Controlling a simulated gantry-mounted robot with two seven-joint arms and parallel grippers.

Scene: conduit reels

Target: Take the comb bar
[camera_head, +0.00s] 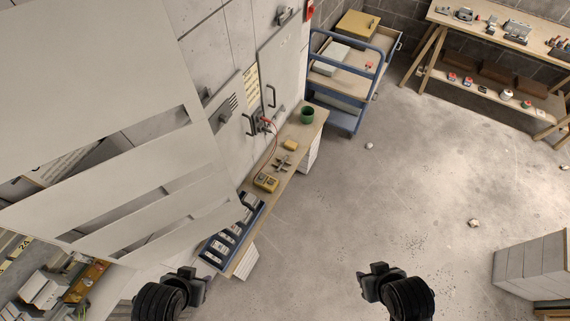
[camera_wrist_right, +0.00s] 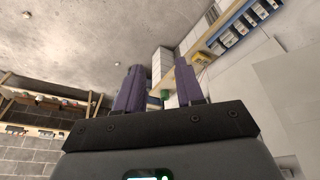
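I cannot make out the comb bar for certain. A long narrow bench (camera_head: 291,186) runs along the wall, with a blue slotted rack (camera_head: 243,212) at its near end. Small grey metal parts (camera_head: 283,163) lie farther along it. The rack also shows at the upper right of the right wrist view (camera_wrist_right: 236,33). My left gripper (camera_head: 190,285) is low in the head view, apart from the bench; its fingers are unclear. My right gripper (camera_head: 375,280) is over bare floor, away from the bench. In the right wrist view its purple fingers (camera_wrist_right: 158,72) are apart with nothing between them.
A workbench (camera_head: 490,28) is at the back right, a grey cabinet (camera_head: 533,267) at the right. The middle floor is mostly clear.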

